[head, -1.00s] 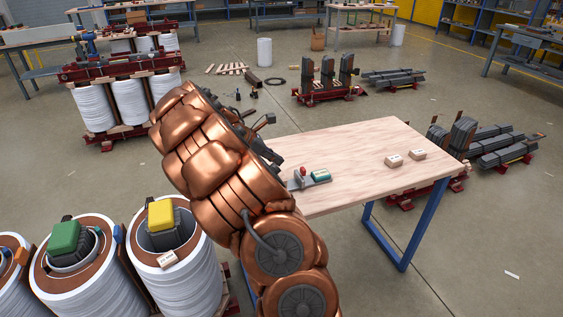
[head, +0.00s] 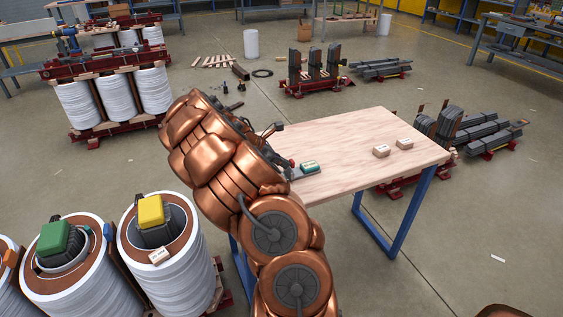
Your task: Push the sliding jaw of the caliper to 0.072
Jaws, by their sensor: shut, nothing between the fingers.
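The caliper lies at the near left edge of the wooden table (head: 375,155). I see the end of its grey bar (head: 305,173), a teal block (head: 309,167) on it and a small red knob (head: 291,162). My copper arm and dark gripper (head: 280,140) cover the left part of the caliper. My gripper is mostly hidden behind the arm; its dark parts show just left of the red knob. I cannot tell whether it touches the jaw, and the scale is too small to read.
Two small labelled wooden blocks (head: 381,151) and (head: 404,143) stand on the table's right half. The tabletop between them and the caliper is clear. White coils stand at the lower left, with a yellow block (head: 150,212) and a green block (head: 54,238) on top.

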